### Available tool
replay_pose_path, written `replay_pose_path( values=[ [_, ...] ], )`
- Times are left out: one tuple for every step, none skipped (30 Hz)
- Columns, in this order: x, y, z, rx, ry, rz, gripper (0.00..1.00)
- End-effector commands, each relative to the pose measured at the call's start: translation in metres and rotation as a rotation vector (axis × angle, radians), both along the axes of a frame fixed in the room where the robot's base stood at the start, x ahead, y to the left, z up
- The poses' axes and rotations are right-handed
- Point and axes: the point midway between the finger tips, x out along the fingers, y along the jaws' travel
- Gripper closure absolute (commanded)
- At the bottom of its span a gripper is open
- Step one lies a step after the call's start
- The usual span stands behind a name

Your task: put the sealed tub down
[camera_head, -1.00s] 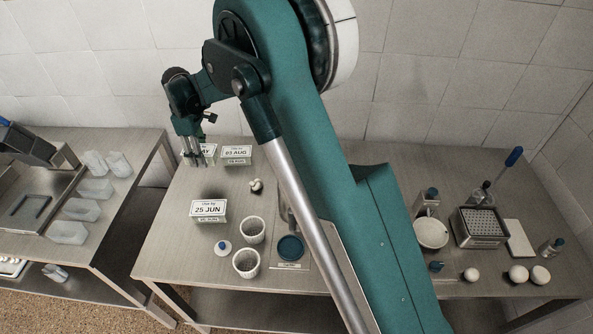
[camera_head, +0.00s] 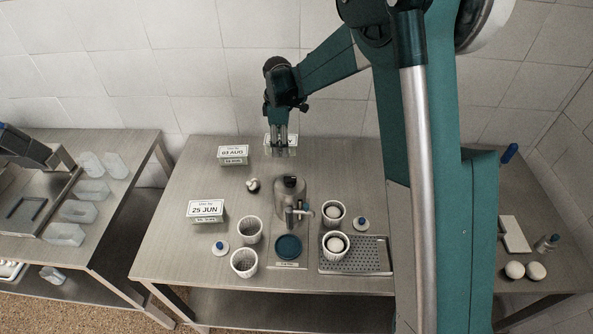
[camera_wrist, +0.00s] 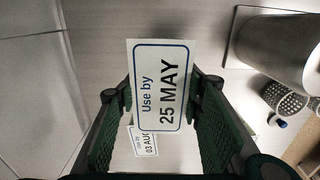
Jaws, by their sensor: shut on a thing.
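My gripper (camera_head: 281,147) is shut on a clear sealed tub with a white label. The label (camera_wrist: 160,84) reads "Use by 25 MAY" in the wrist view, between my two green fingers. In the head view the tub (camera_head: 291,148) is partly hidden by the fingers, at the back middle of the steel table (camera_head: 180,258). A second labelled tub, 03 AUG (camera_head: 233,154), stands to the left; it looks smaller and lower in the wrist view (camera_wrist: 143,141). A third, 25 JUN (camera_head: 206,210), stands nearer the front left. Whether the held tub touches the table is unclear.
A steel cylinder with a tap (camera_head: 291,198) stands in front of my gripper. Perforated baskets (camera_head: 244,263) and a drip tray (camera_head: 356,268) are near the front. The back right is partly hidden by my arm.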

Motion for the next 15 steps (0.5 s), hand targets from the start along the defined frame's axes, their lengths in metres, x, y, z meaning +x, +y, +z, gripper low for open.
replay_pose_path(
  values=[
    [0.000,-0.014,0.000,0.000,0.000,-0.003,0.80],
    [0.000,-0.020,0.000,0.000,0.000,-0.002,0.80],
    [0.000,-0.028,0.000,0.000,0.000,-0.002,0.80],
    [0.000,-0.033,0.000,0.000,0.000,-0.002,0.80],
    [0.000,-0.038,0.000,0.000,0.000,-0.001,0.80],
    [-0.001,-0.043,0.000,0.000,0.000,0.000,0.80],
    [-0.001,-0.047,0.000,0.000,0.000,0.001,0.80],
    [-0.001,-0.049,0.000,0.000,0.000,0.001,0.80],
    [-0.002,-0.052,0.000,0.000,0.000,0.001,0.80],
    [-0.002,-0.054,0.000,0.000,0.000,0.001,0.80],
    [-0.002,-0.056,0.000,0.000,0.000,0.001,0.80],
    [-0.002,-0.057,0.000,0.000,0.000,0.001,0.80],
    [-0.002,-0.057,0.000,0.000,0.000,0.002,0.80],
    [-0.002,-0.058,0.000,0.000,0.000,0.002,0.80],
    [-0.002,-0.058,0.000,0.000,0.000,0.002,0.80]
  ],
)
